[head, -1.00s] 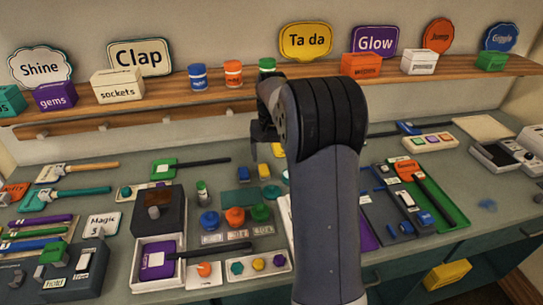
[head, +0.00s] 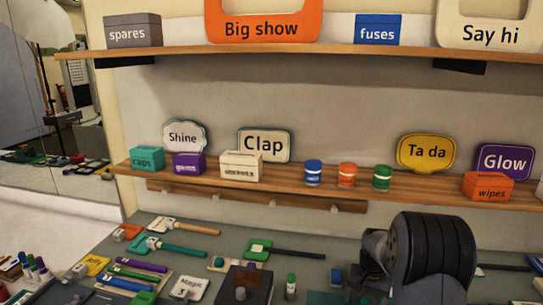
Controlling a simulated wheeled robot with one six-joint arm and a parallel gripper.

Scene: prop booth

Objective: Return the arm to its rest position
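My arm shows at the lower right of the head view, with its dark ribbed joint in front of the workbench (head: 230,237). My gripper (head: 367,268) shows only in part, as a small grey shape at the left of that joint, above the bench. Its fingers are not clear, so I cannot tell whether it is open or shut. I see nothing held in it. The lower part of the arm is cut off by the frame's bottom edge.
A lower shelf (head: 330,199) behind the bench holds boxes, signs and blue, orange and green jars. An upper shelf (head: 280,54) holds more boxes. Hammer-like tools (head: 185,226), pens and a dark box (head: 243,284) lie at the bench's left. A mirror (head: 40,110) stands far left.

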